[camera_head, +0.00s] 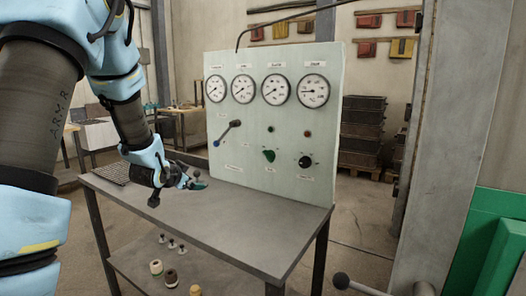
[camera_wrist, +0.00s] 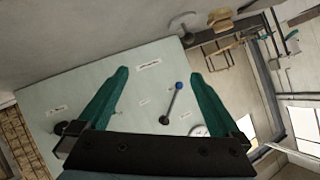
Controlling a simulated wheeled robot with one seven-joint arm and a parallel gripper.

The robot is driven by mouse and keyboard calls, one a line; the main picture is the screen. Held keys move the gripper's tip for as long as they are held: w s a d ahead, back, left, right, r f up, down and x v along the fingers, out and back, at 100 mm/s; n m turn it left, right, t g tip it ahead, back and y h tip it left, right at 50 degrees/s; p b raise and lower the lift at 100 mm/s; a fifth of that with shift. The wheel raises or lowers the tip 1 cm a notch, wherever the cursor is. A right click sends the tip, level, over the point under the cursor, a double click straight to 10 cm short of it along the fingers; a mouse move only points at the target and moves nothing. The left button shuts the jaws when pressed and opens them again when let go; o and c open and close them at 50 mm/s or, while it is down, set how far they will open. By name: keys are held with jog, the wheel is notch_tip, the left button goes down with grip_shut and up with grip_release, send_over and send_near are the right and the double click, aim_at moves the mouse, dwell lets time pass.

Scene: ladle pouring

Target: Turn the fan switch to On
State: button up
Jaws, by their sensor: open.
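A pale green control panel (camera_head: 245,180) stands upright on a grey table. On it are a green knob (camera_head: 268,156), a round black knob (camera_head: 305,161) and a lever (camera_head: 228,133) with a blue tip. The labels are too small to read, so I cannot tell which control is the fan switch. My gripper (camera_head: 197,183) is in front of the panel's lower left, apart from the controls. In the wrist view my gripper (camera_wrist: 160,77) is open and empty, with the lever (camera_wrist: 172,102) showing between its green fingers. The black knob (camera_wrist: 72,128) shows left of them.
The table (camera_head: 255,226) has free room in front of the panel. Several gauges (camera_head: 275,90) line the panel's top. Small parts (camera_head: 170,278) stand on the lower shelf. Dark crates (camera_head: 362,132) are behind, right of the panel, and a grey post (camera_head: 440,150) is at the right.

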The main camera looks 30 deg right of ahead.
jog(key=d+m+h, duration=0.5)
jog(key=d, duration=0.7)
jog(key=m+g+h, duration=0.2)
jog(key=m+h, duration=0.1)
jog(key=h, duration=0.1)
send_near(267, 157)
jog(key=p+x, duration=0.3)
jog(key=x, duration=0.5)
jog(key=c, duration=1.4)
